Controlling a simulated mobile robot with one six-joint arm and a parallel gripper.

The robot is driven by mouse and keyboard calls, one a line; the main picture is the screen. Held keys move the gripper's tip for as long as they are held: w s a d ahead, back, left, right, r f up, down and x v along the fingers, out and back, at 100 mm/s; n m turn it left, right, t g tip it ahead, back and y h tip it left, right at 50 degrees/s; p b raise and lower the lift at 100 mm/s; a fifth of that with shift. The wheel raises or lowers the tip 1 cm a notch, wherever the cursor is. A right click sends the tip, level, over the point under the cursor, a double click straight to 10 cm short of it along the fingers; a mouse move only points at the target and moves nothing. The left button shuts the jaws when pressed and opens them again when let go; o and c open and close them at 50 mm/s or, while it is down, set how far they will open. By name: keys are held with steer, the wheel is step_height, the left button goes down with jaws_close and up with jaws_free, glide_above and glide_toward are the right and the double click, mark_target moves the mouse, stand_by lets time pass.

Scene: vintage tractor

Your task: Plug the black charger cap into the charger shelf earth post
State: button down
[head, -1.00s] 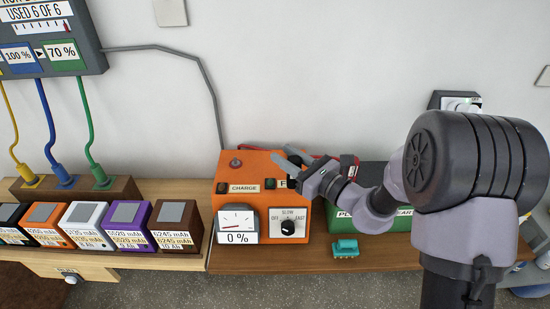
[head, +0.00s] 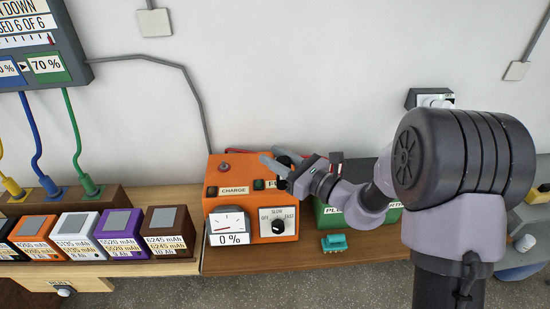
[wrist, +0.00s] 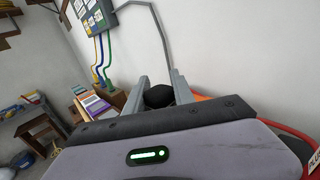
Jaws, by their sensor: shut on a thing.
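The black charger cap (wrist: 158,96) sits between the two fingers of my gripper (wrist: 158,78) in the wrist view, and the gripper is shut on it. In the head view my gripper (head: 268,155) is above the top right of the orange charger (head: 228,178). The cap shows there only as a small dark shape, partly hidden by the fingers. I cannot make out the earth post in either view. A green box (head: 345,216) stands right of the charger, with its label partly covered by my arm.
A teal connector (head: 334,242) lies on the wooden shelf (head: 300,258) before the green box. Several coloured battery blocks (head: 117,232) stand in a row at left. Red cables run behind the charger. A grey wall panel (head: 40,45) hangs at upper left.

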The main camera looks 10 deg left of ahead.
step_height(320, 180, up, 4)
steer(key=shift+f+p, duration=0.25)
steer(key=shift+p, duration=0.95)
